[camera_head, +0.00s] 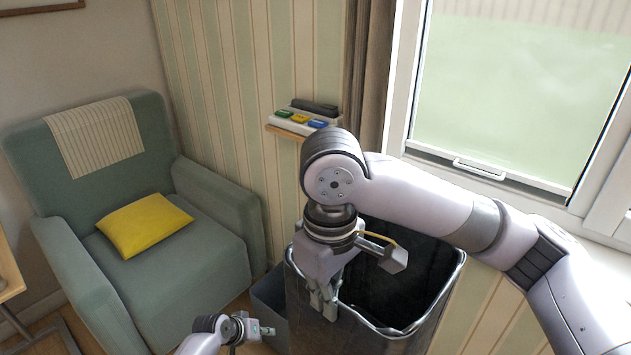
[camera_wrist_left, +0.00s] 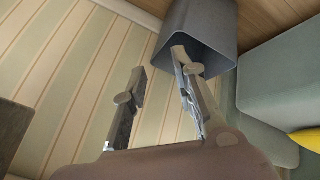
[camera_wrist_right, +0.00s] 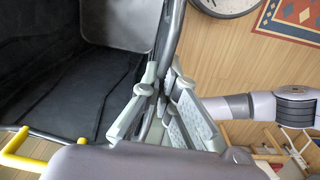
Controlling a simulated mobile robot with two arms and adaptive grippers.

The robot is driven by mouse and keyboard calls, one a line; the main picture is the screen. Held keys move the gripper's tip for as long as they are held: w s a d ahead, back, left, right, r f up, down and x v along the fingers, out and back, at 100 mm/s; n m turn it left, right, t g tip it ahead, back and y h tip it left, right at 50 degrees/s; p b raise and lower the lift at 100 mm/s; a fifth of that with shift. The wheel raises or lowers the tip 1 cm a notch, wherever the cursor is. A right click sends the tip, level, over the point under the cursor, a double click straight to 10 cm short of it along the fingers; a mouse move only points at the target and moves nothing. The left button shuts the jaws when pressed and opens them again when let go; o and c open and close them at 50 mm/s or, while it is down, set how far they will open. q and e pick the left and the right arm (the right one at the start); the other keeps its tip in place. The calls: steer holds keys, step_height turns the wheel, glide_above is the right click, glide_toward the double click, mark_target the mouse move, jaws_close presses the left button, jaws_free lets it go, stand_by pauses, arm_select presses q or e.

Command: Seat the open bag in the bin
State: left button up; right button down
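The black bag (camera_head: 405,290) is open, its dark inside facing up, with a pale shiny edge around a tall dark container, the bin (camera_head: 305,325). My right gripper (camera_head: 325,305) is at the near left part of this rim, fingers pointing down on either side of it. In the right wrist view the fingertips (camera_wrist_right: 160,78) close on the rim, with the black inside of the bag (camera_wrist_right: 65,75) to the left. My left gripper (camera_head: 268,331) is low, left of the bin. In the left wrist view its fingers (camera_wrist_left: 160,75) stand apart with nothing between them.
A smaller grey open container (camera_head: 268,297) stands beside the bin and also shows in the left wrist view (camera_wrist_left: 200,25). A green armchair (camera_head: 180,270) with a yellow cushion (camera_head: 145,224) is at left. A small wall shelf (camera_head: 290,132) and the window (camera_head: 520,90) are behind.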

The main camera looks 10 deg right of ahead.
arm_select(q)
steer(key=w+d+r+m+h, duration=0.1)
steer(key=w+d+r, duration=0.25)
steer(key=r, duration=0.75)
steer(key=w+d+r+m+h, duration=0.15)
steer(key=d+r, duration=0.25)
steer(key=r, duration=0.7)
steer(key=w+d+r+m+h, duration=0.1)
steer(key=w+d+r, duration=0.25)
steer(key=r, duration=0.75)
steer(key=s+d+r+m+g+y, duration=0.1)
steer(key=s+d+r+m+g, duration=0.15)
steer(key=s+r, duration=0.6)
steer(key=s+d+r+m+g+y, duration=0.1)
steer(key=s+d+r+m, duration=0.25)
steer(key=r, duration=0.95)
arm_select(e)
steer(key=shift+s, duration=0.1)
arm_select(q)
step_height(320, 180, down, 15)
steer(key=y, duration=0.3)
steer(key=shift+a+r+y, duration=0.1)
steer(key=shift+r+y, duration=0.05)
steer(key=shift+y, duration=0.1)
steer(key=shift+c, duration=0.3)
